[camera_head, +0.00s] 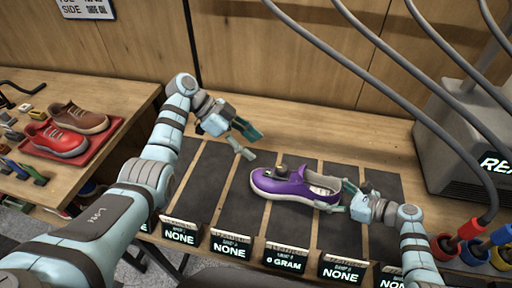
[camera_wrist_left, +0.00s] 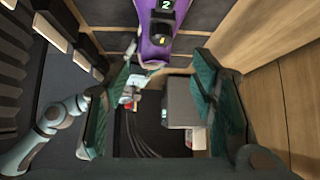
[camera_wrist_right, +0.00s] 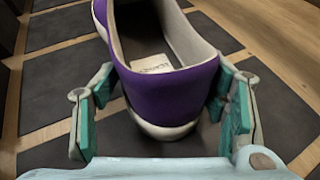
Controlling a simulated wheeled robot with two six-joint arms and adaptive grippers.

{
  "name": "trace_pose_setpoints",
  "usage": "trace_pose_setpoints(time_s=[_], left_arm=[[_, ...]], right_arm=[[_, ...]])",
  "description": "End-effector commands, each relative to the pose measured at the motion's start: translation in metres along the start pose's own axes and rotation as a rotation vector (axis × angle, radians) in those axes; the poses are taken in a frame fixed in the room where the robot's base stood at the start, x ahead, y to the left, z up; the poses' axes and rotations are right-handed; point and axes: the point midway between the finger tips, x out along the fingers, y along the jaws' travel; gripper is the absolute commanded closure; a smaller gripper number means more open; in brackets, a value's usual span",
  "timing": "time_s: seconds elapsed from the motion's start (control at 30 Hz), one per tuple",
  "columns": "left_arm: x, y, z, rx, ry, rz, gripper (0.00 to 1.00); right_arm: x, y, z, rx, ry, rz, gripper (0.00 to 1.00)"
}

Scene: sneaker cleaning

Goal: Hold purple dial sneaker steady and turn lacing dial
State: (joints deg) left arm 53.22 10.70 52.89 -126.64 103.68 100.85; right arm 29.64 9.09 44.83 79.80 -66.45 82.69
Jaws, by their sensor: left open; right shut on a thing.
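The purple sneaker (camera_head: 290,187) with a white sole lies on its sole on the dark mats, toe to the left. Its lacing dial (camera_head: 281,169) is a small dark block on top; in the left wrist view the dial (camera_wrist_left: 162,27) shows a "2" beside yellow. My right gripper (camera_head: 337,196) is shut on the sneaker's heel; in the right wrist view its teal fingers flank the heel (camera_wrist_right: 165,105). My left gripper (camera_head: 246,143) is open and empty, behind and left of the dial, apart from the shoe. The dial's far side is hidden.
Signs reading NONE (camera_head: 231,247) and 0 GRAM (camera_head: 285,258) line the bench's front edge. A grey machine (camera_head: 458,140) with coloured cable plugs stands right. A red tray (camera_head: 100,140) with red and brown sneakers is on the left table. Mats left of the shoe are bare.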

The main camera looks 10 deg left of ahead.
Motion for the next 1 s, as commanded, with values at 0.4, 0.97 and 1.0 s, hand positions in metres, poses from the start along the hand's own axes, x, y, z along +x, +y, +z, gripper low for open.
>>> trace_pose_setpoints(time_s=[0.4, 0.97, 1.0], left_arm=[[0.035, 0.013, 0.046, -0.173, 0.128, -0.307, 0.49], [0.076, 0.039, 0.018, -0.34, 0.391, -0.525, 0.49], [0.085, 0.034, 0.016, -0.34, 0.389, -0.525, 0.49]], right_arm=[[0.0, 0.0, 0.0, 0.001, 0.0, 0.0, 0.75], [0.0, 0.0, 0.0, 0.001, -0.001, 0.0, 0.75], [0.0, 0.0, 0.0, 0.001, -0.001, 0.0, 0.75]])
